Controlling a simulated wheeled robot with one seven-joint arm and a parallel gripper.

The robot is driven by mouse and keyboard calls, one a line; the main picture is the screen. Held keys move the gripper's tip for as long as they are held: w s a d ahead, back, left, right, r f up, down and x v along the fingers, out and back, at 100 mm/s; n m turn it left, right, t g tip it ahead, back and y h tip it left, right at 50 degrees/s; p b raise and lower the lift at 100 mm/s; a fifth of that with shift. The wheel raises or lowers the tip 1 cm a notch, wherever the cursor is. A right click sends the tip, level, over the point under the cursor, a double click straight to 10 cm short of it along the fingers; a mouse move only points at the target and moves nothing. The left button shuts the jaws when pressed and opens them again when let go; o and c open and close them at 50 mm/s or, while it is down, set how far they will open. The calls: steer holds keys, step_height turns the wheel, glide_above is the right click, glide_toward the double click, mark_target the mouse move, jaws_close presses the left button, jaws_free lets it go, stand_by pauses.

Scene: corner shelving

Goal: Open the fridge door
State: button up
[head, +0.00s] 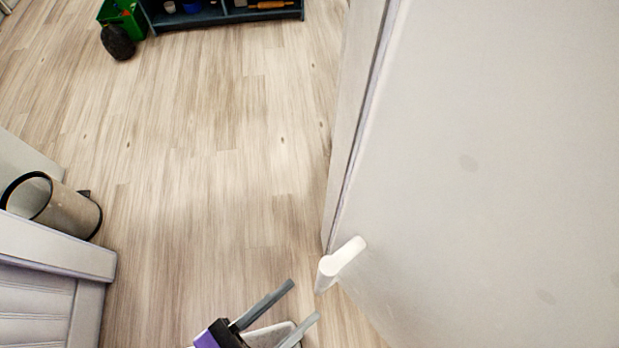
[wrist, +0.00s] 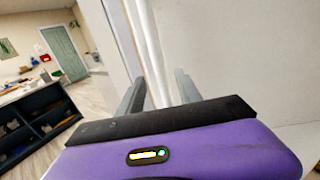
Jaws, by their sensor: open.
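The fridge door (head: 500,170) is a large pale panel filling the right of the head view. A seam runs along its left edge, and I see no clear gap there. Its short white handle (head: 341,263) sticks out near the bottom of that edge. My gripper (head: 305,300) is at the bottom of the head view, open and empty, its fingers pointing up and right, just left of and below the handle. In the wrist view my gripper (wrist: 158,82) has pale upright strips of the fridge (wrist: 150,45) beyond its fingers.
Bare wooden floor (head: 210,170) lies left of the fridge. A cylindrical bin (head: 62,207) and a white panelled unit (head: 45,290) stand at the left. A dark shelf unit (head: 225,15) and a green box (head: 125,15) are at the far end.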

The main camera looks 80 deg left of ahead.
steer(key=shift+s+d, duration=0.3)
steer(key=shift+s, duration=0.3)
